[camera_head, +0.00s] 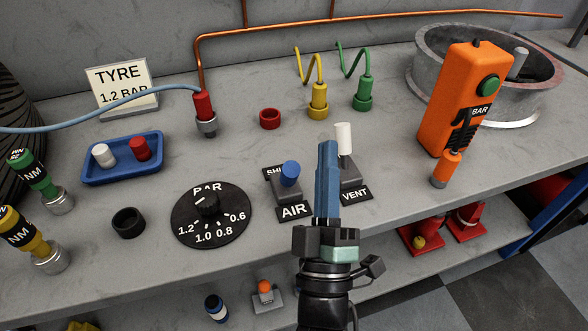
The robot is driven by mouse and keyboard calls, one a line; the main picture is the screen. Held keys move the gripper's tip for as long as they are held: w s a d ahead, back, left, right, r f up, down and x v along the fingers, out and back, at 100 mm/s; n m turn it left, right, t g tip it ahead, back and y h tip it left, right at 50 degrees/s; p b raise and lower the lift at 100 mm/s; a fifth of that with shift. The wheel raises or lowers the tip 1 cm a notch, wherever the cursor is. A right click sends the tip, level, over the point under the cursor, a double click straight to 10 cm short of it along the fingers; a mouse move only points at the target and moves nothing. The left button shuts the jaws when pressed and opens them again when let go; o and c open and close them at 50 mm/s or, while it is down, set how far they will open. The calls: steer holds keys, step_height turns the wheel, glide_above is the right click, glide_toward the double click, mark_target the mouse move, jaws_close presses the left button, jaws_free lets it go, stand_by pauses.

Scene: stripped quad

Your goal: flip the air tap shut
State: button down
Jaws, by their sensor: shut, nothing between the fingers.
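The air tap (289,182) is a small grey block with a blue-tipped lever on a dark plate. The plate reads "AIR" at its near edge, and a partly covered word starting "SH" shows at its far edge. My gripper (327,146) is shut and empty, its blue fingers pointing away over the bench. It appears just right of the air tap, between it and the vent tap (344,140), which has a white-tipped lever. The fingers hide part of the vent tap's base and plate. I cannot tell whether the fingers touch either tap.
A black dial (211,214) marked in bar lies left of the air tap. A red ring (270,118) and yellow (318,100) and green (363,94) hose fittings stand behind. An orange handheld unit (462,98) stands at the right. The bench front edge is close.

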mark_target(290, 182)
steer(key=s+a+f+n+g+y+p, duration=0.2)
steer(key=s+f+n+p, duration=0.3)
steer(key=s+f, duration=0.8)
steer(key=s+a+n+y, duration=0.1)
steer(key=n, duration=0.1)
steer(key=shift+a+n, duration=0.15)
steer(key=shift+n, duration=0.15)
steer(key=shift+w, duration=0.1)
steer(key=p+x, duration=0.1)
steer(key=x, duration=1.3)
steer(key=shift+r, duration=0.1)
steer(key=shift+r+p, duration=0.1)
steer(key=shift+p, duration=0.35)
